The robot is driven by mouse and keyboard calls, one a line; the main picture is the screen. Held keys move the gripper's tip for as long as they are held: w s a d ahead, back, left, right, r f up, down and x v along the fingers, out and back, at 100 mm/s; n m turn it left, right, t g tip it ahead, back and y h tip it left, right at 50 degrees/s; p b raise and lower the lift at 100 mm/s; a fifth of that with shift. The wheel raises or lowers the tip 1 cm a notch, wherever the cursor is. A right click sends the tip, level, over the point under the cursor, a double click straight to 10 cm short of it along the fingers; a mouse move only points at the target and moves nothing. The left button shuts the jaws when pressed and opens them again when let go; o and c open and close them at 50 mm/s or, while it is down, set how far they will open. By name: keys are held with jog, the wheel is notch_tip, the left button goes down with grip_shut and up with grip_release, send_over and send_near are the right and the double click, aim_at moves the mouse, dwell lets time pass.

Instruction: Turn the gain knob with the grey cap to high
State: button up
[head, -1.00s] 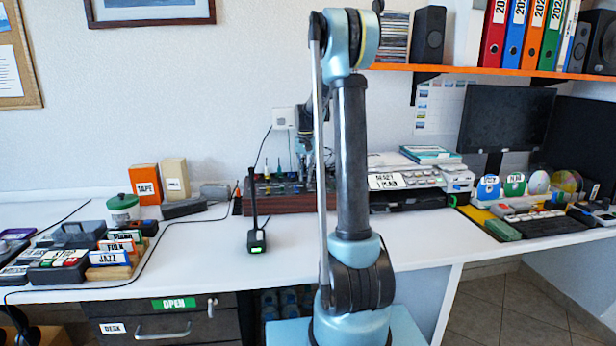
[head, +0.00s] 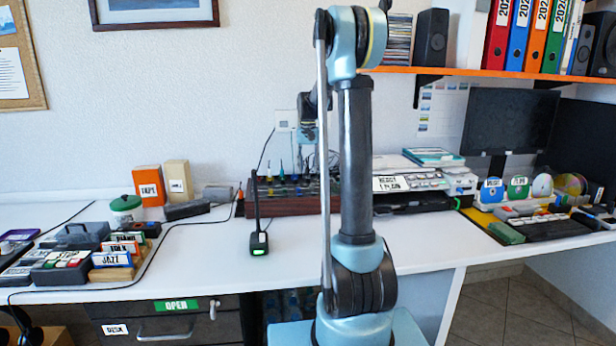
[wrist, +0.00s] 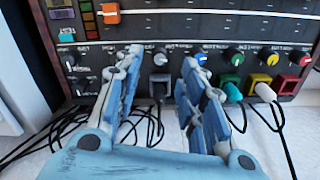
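In the wrist view, the gain knob with the grey cap (wrist: 160,57) sits on the dark front panel of the console (wrist: 215,47). My gripper (wrist: 161,62) is open, one finger to the left and one to the right of this knob in the picture. I see no clear contact, and cannot tell how far the fingertips are from the panel. In the head view, my gripper is mostly hidden behind my arm, above the console (head: 290,207) at the back of the desk.
Beside the grey knob are knobs with blue (wrist: 200,58), green (wrist: 234,58), yellow (wrist: 269,58) and red (wrist: 302,58) caps. Coloured sockets, plugs and black cables (wrist: 150,130) lie below. A black handheld device (head: 259,243) stands on the desk in front of the console.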

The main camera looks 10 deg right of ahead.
aim_at(308, 178)
notch_tip(308, 178, up, 7)
dwell(0.3)
jog(key=shift+r, duration=0.1)
